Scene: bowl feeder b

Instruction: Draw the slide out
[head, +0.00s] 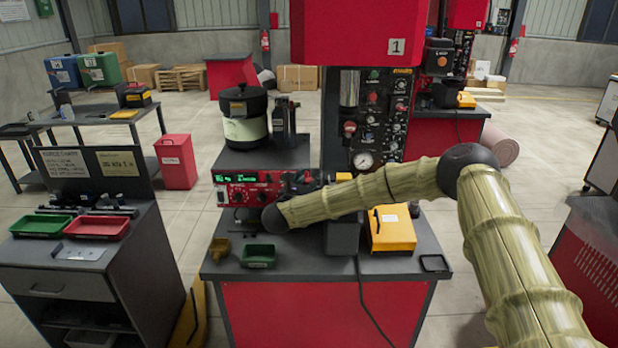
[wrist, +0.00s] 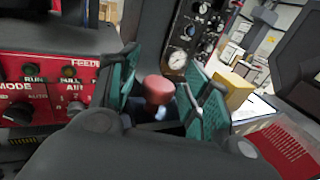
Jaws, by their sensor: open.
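A red knob (wrist: 158,90) on a short pale metallic stem shows in the middle of the wrist view. I take it to be the slide's handle; the slide's body is hidden or too dark to make out. My gripper (wrist: 162,97) is open, with one green-padded finger on each side of the knob. Gaps show between the knob and both pads, so it is not gripped. In the head view my arm reaches across the bench (head: 320,272) to the red control panel, and the fingers are hard to make out there.
The red control panel (head: 243,189) with knobs and switches is close on the left. A yellow box (head: 391,229) stands right of my wrist. A green tray (head: 258,256) lies at the bench's front left. A gauge panel (head: 381,120) rises behind.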

